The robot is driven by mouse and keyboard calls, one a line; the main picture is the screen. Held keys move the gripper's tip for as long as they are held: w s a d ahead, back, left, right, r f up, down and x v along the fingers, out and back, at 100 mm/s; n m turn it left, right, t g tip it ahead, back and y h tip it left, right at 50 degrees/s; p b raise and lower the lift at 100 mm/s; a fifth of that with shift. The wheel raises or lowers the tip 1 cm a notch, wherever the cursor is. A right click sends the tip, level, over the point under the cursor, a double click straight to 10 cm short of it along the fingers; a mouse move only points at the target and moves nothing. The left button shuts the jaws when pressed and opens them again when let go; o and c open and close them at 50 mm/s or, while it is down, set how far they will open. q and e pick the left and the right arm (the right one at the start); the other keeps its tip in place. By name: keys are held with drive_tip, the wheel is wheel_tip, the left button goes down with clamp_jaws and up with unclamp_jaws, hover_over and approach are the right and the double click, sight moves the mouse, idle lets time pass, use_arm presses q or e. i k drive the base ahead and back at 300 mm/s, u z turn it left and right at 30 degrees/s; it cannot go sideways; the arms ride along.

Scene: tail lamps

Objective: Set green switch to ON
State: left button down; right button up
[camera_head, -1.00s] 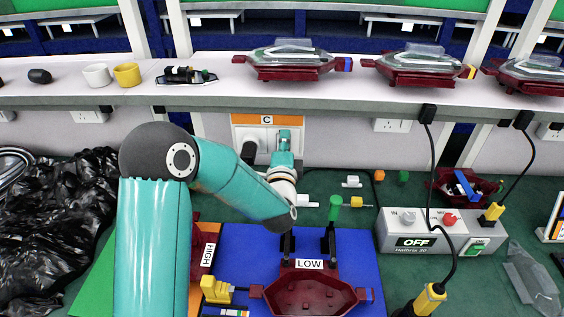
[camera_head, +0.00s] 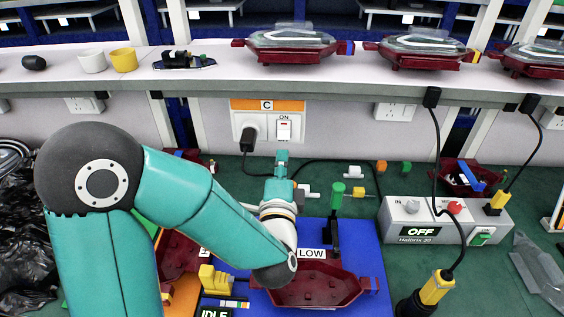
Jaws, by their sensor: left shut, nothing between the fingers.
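The green switch (camera_head: 481,237) is on the front right of a light grey control box (camera_head: 463,212) at the right of the bench. The box's black display (camera_head: 420,231) reads OFF. A white wall switch (camera_head: 284,129) under an ON label, with a small red mark, is on panel C at the back. My left gripper (camera_head: 281,156) is shut and empty, its tip just below the wall switch in the picture, well left of the control box. I cannot tell whether it touches the panel. My right gripper is not in view.
A grey knob (camera_head: 411,206) and a red button (camera_head: 455,207) are on the box. A black cable hangs in front of it to a yellow-and-black plug (camera_head: 435,289). A blue mat (camera_head: 362,247) holds a dark red lamp housing (camera_head: 322,288). A green-topped tool (camera_head: 336,205) stands behind the housing.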

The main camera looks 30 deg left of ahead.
sight(478, 240)
drive_tip(key=k, duration=1)
